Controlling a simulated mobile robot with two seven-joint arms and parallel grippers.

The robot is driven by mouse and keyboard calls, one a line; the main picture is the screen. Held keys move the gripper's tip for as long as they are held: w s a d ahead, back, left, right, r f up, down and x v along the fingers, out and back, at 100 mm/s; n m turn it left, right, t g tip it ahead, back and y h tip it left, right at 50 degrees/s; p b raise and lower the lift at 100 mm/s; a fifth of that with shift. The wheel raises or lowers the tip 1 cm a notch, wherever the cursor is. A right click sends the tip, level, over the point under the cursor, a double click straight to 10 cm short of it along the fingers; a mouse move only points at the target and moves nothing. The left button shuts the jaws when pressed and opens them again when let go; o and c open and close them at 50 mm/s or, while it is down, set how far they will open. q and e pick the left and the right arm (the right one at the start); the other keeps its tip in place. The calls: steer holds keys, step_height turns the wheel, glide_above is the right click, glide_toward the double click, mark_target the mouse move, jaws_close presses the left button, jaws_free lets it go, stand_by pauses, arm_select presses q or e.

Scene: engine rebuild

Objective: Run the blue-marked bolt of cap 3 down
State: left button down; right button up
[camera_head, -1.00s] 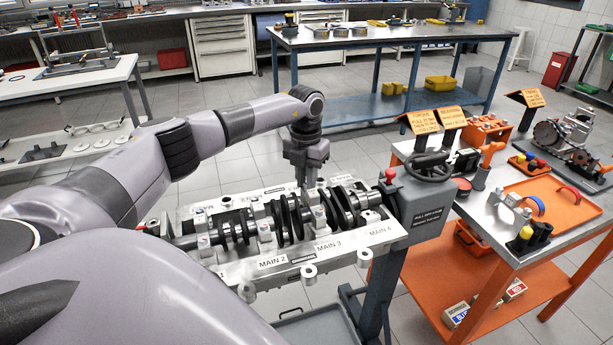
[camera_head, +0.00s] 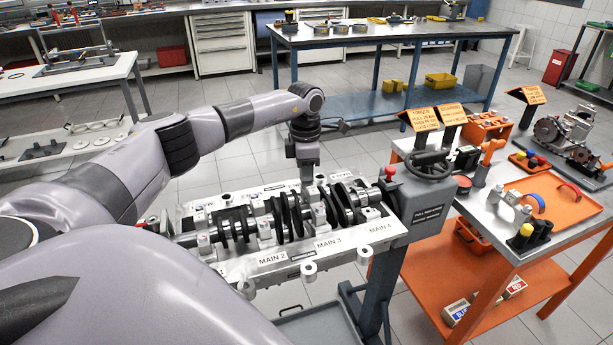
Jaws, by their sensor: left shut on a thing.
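The engine block (camera_head: 280,262) lies on a stand with the crankshaft (camera_head: 285,222) in it, and its near edge carries labels MAIN 2, MAIN 3 and MAIN 4. Cap 3 (camera_head: 319,214) sits across the shaft in line with the MAIN 3 label. My left gripper (camera_head: 307,182) points straight down at the far end of cap 3. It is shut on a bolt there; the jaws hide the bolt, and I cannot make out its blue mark. My right gripper is not in view.
A grey post with a handwheel (camera_head: 428,165) and a red knob stands at the block's right end. An orange cart (camera_head: 520,262) with a tray (camera_head: 556,203) and tools is further right. A blue bench (camera_head: 385,40) stands behind. Open floor lies between.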

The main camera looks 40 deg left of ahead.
arm_select(q)
steer(key=m, duration=0.4)
steer(key=shift+w+a+r, duration=0.1)
steer(key=shift+a+r, duration=0.05)
steer(key=shift+r, duration=0.15)
steer(key=m+b, duration=0.1)
steer(key=m, duration=0.4)
steer(key=shift+m, duration=0.4)
steer(key=c, duration=1.1)
jaws_free()
steer(key=shift+o, duration=0.2)
steer(key=shift+f, duration=0.1)
